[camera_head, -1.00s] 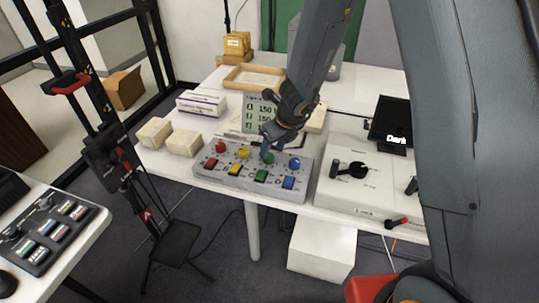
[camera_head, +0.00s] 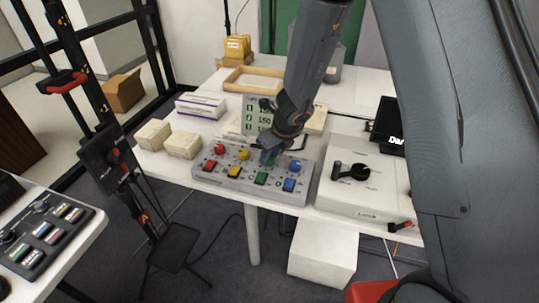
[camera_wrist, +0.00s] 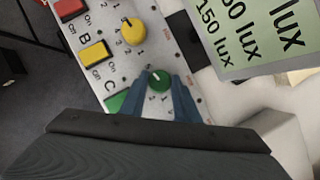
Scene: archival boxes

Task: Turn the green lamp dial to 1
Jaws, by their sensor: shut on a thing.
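The grey lamp control panel (camera_head: 212,178) lies on the white table with a row of round dials and a row of square buttons. The green lamp dial (camera_wrist: 159,79) sits between my gripper's two blue-grey fingers in the wrist view, with a white pointer mark on it. My gripper (camera_wrist: 163,92) is shut on the green dial; in the head view it (camera_head: 268,156) covers most of that dial. Beside it are the yellow dial (camera_wrist: 133,32) and a green button (camera_wrist: 117,102) marked C. The exact number the green pointer meets is too small to tell.
A screen with lux readings (camera_head: 259,114) stands behind the panel. The blue dial (camera_head: 295,166) is right of my gripper. A white box with a black knob (camera_head: 350,171) stands farther right. Cream blocks (camera_head: 183,145) and a white carton (camera_head: 201,105) lie to the left.

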